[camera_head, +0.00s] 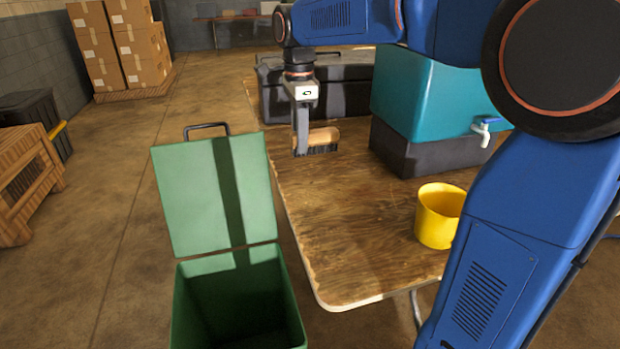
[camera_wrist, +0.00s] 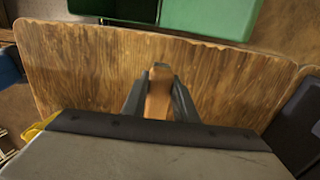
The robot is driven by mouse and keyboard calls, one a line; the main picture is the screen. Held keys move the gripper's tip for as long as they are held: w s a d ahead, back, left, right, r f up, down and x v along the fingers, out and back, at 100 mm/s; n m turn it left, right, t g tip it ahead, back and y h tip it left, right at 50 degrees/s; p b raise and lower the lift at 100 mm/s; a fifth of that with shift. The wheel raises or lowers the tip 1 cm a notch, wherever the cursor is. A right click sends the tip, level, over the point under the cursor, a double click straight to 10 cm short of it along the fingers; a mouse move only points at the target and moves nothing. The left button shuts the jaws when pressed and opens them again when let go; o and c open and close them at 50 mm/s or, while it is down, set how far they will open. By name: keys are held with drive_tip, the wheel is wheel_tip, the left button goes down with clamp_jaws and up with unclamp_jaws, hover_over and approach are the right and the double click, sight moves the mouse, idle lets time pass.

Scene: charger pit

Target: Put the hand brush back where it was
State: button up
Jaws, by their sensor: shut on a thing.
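The hand brush (camera_head: 322,138) has a light wooden handle and dark bristles that point down. My gripper (camera_head: 302,150) is shut on it over the left part of the table. I cannot tell whether the bristles touch the table top. In the wrist view, the brush's wooden handle (camera_wrist: 158,100) shows between the two grey fingers of my gripper (camera_wrist: 160,92). The rest of the brush is hidden there by the gripper body. The wooden table (camera_head: 350,225) lies below it.
A green bin (camera_head: 205,200) with its lid raised stands left of the table. A yellow cup (camera_head: 435,225), a teal water container (camera_head: 420,95) with a tap, and a black case (camera_head: 345,95) stand on the table. The table's front middle is clear.

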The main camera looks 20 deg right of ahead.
drive_tip(key=shift+f, duration=4.65)
drive_tip(key=shift+f, duration=0.15)
drive_tip(key=o, duration=1.1)
wheel_tip(320, 180, up, 12)
drive_tip(key=shift+r, duration=0.2)
drive_tip(key=shift+s, duration=0.1)
